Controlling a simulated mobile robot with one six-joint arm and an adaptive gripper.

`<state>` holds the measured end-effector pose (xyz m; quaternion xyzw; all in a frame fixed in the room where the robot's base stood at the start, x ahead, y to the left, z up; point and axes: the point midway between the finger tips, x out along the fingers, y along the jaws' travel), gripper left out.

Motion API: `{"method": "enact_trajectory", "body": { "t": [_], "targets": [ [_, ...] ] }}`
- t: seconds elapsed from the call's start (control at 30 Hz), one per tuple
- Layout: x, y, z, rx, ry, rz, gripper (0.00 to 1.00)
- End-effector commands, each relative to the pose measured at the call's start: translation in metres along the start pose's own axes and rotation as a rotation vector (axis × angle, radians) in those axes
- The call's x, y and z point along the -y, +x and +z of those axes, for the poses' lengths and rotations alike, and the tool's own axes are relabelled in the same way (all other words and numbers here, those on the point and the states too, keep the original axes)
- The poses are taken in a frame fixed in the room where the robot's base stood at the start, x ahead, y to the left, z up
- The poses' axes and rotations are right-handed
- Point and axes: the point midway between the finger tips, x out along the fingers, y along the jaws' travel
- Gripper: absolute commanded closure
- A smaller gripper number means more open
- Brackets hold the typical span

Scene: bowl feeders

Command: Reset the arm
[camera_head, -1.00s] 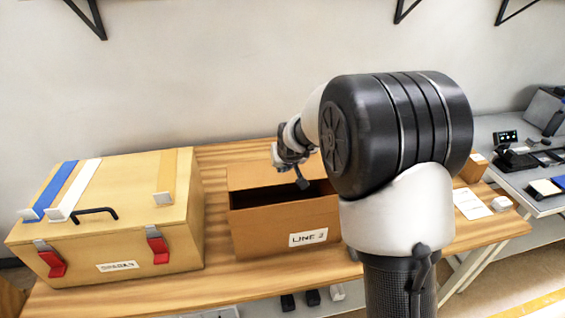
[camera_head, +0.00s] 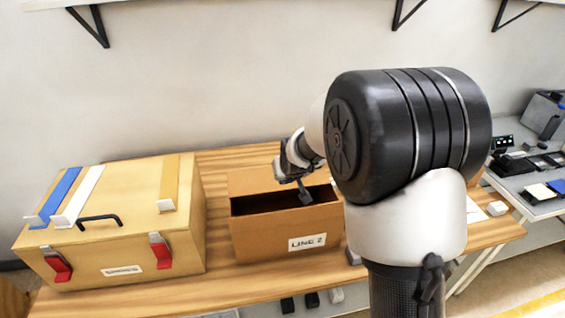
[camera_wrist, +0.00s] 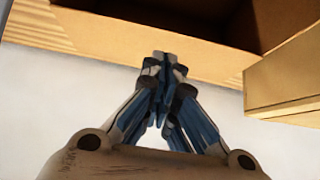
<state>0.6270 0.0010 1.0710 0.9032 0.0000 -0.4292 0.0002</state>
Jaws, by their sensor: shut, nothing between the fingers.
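My gripper (camera_wrist: 162,60) points toward the brown box in the wrist view, its fingertips together and nothing between them. In the head view my gripper (camera_head: 305,196) shows small at the end of my arm, over the opening of the brown box labelled "LINE 2" (camera_head: 265,238). I cannot tell its exact height above the box. My own arm hides the right side of that box in the head view. In the wrist view the brown box (camera_wrist: 100,35) shows its outer wall and dark inside.
A wooden case (camera_head: 120,245) with red latches and a black handle stands left of the box on the wooden table (camera_head: 220,272). A grey side table (camera_head: 545,205) with small devices stands at the right. Wall brackets hang above.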

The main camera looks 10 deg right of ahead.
Motion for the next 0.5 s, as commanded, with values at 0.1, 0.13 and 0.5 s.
{"method": "enact_trajectory", "body": {
  "t": [0.1, 0.13, 0.5],
  "targets": [
    [0.000, 0.002, 0.029, -0.003, 0.000, -0.001, 1.00],
    [0.000, 0.002, 0.034, -0.004, 0.000, -0.001, 1.00],
    [0.001, 0.000, 0.056, -0.005, 0.000, -0.002, 1.00]
  ]
}}
